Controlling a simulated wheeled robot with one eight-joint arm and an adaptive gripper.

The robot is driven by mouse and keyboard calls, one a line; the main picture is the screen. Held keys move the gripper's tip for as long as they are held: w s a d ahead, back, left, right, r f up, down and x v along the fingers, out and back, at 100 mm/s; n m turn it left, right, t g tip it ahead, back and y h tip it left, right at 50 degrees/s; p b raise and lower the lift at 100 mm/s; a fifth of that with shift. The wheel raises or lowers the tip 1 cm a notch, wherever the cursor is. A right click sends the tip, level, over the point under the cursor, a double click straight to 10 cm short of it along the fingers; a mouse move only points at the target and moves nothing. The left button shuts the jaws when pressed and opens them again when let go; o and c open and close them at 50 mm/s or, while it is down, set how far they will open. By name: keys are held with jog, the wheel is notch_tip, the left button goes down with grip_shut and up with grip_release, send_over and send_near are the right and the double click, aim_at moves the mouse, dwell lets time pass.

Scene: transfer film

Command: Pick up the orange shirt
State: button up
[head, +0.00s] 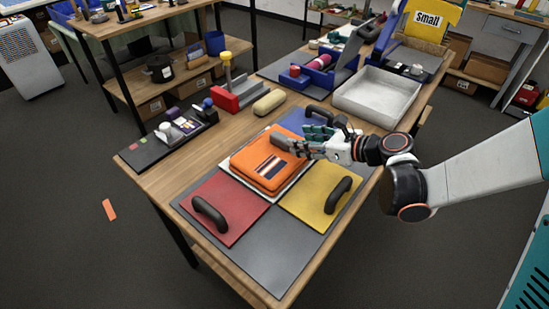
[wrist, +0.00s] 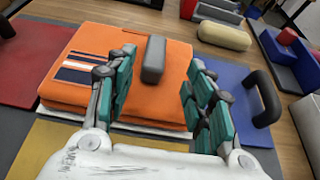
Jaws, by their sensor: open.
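The folded orange shirt (head: 262,165) lies flat on a white board (head: 240,178) on the workbench. It has a dark blue, white and orange striped patch. It also shows in the wrist view (wrist: 100,95). My gripper (head: 303,143), with teal and grey fingers, is open at the shirt's right edge. In the wrist view my gripper (wrist: 160,90) has its left fingers over the shirt and its right fingers just past the shirt's edge. A grey bar (wrist: 153,59) shows on the shirt between them; I cannot tell if it belongs to my gripper. Contact is unclear.
Red (head: 225,195), yellow (head: 310,205) and blue (head: 295,122) panels surround the shirt; the red and yellow ones carry raised black handles. A white tray (head: 350,107) stands behind right, a beige roll (head: 268,102) behind. The grey front panel (head: 262,245) is bare.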

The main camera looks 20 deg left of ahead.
aim_at(274, 152)
jog(key=x, duration=0.1)
jog(key=b+x, duration=0.1)
jog(key=x, duration=0.1)
jog(key=b+x, duration=0.1)
jog(key=x, duration=0.1)
jog(key=shift+s+a+f, duration=0.1)
jog(key=shift+s, duration=0.3)
jog(key=shift+w+a+f, duration=0.1)
jog(key=shift+w+a, duration=0.15)
jog(key=shift+a, duration=0.1)
grip_shut()
